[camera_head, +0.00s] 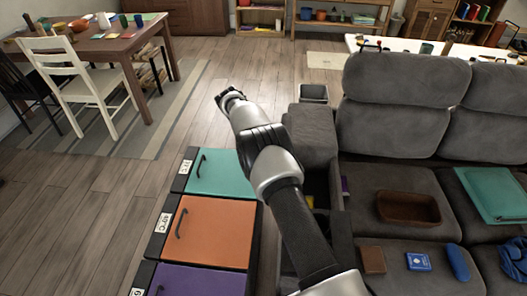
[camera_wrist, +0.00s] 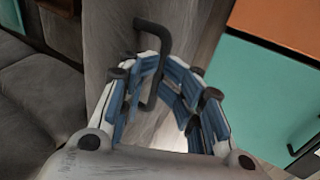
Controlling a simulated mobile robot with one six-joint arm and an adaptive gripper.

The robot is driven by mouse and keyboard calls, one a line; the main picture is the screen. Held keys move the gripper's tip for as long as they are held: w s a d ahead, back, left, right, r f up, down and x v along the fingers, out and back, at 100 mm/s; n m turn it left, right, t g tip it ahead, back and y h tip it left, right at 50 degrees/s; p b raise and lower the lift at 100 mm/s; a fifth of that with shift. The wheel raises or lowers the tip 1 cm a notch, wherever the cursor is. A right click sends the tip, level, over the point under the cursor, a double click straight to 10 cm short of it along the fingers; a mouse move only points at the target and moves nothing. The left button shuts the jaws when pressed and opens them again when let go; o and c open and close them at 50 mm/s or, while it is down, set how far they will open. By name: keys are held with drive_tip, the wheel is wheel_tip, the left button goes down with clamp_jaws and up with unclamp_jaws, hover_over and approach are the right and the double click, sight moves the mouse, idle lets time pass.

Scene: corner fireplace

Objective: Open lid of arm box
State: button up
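The arm box is built into the grey sofa's near-left armrest. Its grey padded lid (camera_head: 311,136) sits raised or tilted at the far end in the head view. My gripper (camera_head: 231,96) is left of the lid in the head view. In the wrist view a dark bar handle (camera_wrist: 153,36) passes between the blue-padded fingers of my gripper (camera_wrist: 160,68), which look closed in around it. Where the handle joins the lid is unclear.
A cabinet with teal (camera_head: 222,172), orange (camera_head: 213,232) and purple doors stands left of the armrest. The sofa seat bears a brown tray (camera_head: 407,208) and small items. A grey bin (camera_head: 313,94) stands beyond.

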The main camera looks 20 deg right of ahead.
drive_tip(key=shift+o, duration=0.5)
drive_tip(key=shift+s+d+f, duration=0.2)
drive_tip(key=shift+d+f, duration=0.1)
drive_tip(key=shift+f, duration=0.3)
drive_tip(key=shift+w+a+r, duration=0.1)
drive_tip(key=shift+a+r, duration=0.15)
drive_tip(key=shift+r, duration=0.05)
drive_tip(key=v, duration=0.7)
drive_tip(key=shift+w+r, duration=0.15)
drive_tip(key=shift+r, duration=0.05)
drive_tip(key=shift+a, duration=0.1)
